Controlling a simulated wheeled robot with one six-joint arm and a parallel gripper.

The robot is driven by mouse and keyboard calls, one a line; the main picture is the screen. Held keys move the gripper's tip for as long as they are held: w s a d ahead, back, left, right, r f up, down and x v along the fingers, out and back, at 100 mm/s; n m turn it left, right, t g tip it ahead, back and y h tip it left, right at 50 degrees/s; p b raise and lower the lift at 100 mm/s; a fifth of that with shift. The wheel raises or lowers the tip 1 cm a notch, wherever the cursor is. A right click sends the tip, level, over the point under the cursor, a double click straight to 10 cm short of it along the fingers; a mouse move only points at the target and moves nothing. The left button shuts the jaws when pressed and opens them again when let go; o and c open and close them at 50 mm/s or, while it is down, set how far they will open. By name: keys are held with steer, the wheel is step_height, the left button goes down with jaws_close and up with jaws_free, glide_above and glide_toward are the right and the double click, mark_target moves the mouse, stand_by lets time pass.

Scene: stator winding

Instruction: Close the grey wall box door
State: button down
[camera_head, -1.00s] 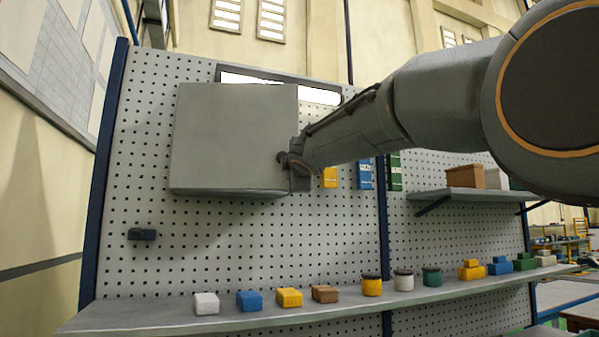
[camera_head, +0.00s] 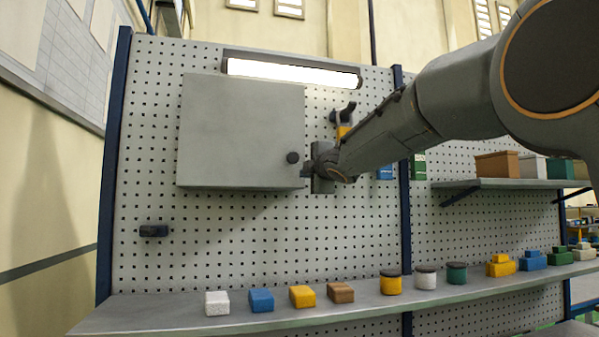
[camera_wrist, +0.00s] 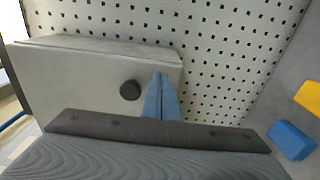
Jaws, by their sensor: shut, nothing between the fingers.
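The grey wall box (camera_head: 240,132) hangs on the pegboard in the head view, left of centre. Its door looks flush with the box, with a dark round knob (camera_head: 292,157) near its lower right edge. In the wrist view the box (camera_wrist: 60,75) fills the upper left, and the knob (camera_wrist: 130,90) stands on its face. My gripper (camera_head: 312,170) is just right of the box's lower right edge. Its fingers (camera_wrist: 161,85) show shut and empty beside the knob in the wrist view. Whether they touch the box edge I cannot tell.
A lit lamp (camera_head: 290,72) is above the box. A shelf (camera_head: 260,318) below bears several coloured blocks and jars. A dark fixture (camera_head: 154,230) sits on the pegboard at lower left. A side shelf (camera_head: 500,184) with boxes is at right.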

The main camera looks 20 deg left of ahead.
stand_by(0.3)
steer(key=d, duration=1.1)
steer(key=shift+s+d+p, duration=0.3)
steer(key=shift+d, duration=0.05)
